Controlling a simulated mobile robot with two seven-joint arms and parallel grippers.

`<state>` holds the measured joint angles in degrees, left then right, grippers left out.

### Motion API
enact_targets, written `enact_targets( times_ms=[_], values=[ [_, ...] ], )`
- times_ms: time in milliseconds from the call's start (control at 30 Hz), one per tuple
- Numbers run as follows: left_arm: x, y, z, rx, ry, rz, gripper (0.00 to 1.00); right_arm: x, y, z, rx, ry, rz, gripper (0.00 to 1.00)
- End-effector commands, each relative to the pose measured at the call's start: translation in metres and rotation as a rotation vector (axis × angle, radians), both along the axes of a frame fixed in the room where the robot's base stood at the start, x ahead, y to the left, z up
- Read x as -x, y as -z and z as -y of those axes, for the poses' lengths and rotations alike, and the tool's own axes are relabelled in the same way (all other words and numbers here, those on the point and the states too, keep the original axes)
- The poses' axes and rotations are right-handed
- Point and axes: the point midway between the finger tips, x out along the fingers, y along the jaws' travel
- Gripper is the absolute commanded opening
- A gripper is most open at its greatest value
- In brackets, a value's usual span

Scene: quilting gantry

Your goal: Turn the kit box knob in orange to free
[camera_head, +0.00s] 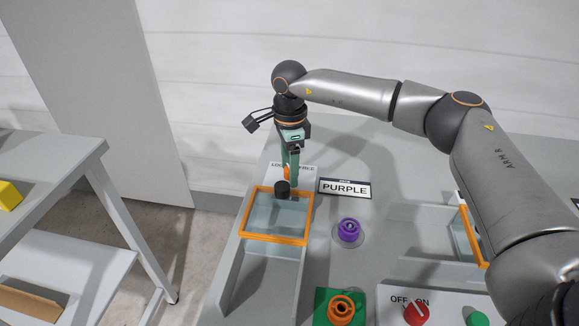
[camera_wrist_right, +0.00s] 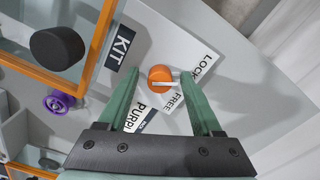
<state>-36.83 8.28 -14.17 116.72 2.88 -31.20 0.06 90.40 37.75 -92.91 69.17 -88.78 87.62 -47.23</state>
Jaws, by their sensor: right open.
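The orange knob (camera_wrist_right: 160,75) stands on a plate with LOCK and FREE lettering. In the wrist view a pale pointer bar crosses it toward the lettering; which word it points to is hard to tell. In the head view the knob (camera_head: 287,172) is partly hidden by my right gripper (camera_head: 290,168). This gripper is open and points down over the knob. In the wrist view its green fingers (camera_wrist_right: 158,70) lie on either side of the knob; contact is not visible. The kit box has an orange-framed clear lid (camera_head: 275,239) with a black handle (camera_head: 283,188). My left gripper is out of view.
A PURPLE sign (camera_head: 345,188) and a purple spool (camera_head: 349,231) are right of the box. An orange ring on a green pad (camera_head: 341,308) and a red OFF/ON switch (camera_head: 416,313) are in front. A KIT label (camera_wrist_right: 123,51) lies beside the lid. A side table (camera_head: 60,165) stands left.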

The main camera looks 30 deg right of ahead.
Motion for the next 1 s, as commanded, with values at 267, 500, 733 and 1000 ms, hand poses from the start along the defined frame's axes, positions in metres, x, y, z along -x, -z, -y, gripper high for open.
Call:
enact_targets(
  times_ms=[267, 500, 733, 1000],
  values=[
    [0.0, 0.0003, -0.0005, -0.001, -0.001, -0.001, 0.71, 0.0, -0.0002, -0.0003, 0.0, 0.0, 0.0, 0.42],
    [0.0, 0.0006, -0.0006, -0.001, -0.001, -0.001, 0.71, 0.0, -0.0003, -0.0003, 0.0, 0.0, 0.0, 0.15],
    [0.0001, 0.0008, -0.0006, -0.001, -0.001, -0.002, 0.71, 0.0, -0.0004, -0.0003, 0.0, 0.0, -0.001, 0.0],
    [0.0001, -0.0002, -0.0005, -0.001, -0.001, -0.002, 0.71, 0.0001, -0.0009, -0.0004, -0.001, 0.012, -0.001, 0.0]
  ],
)
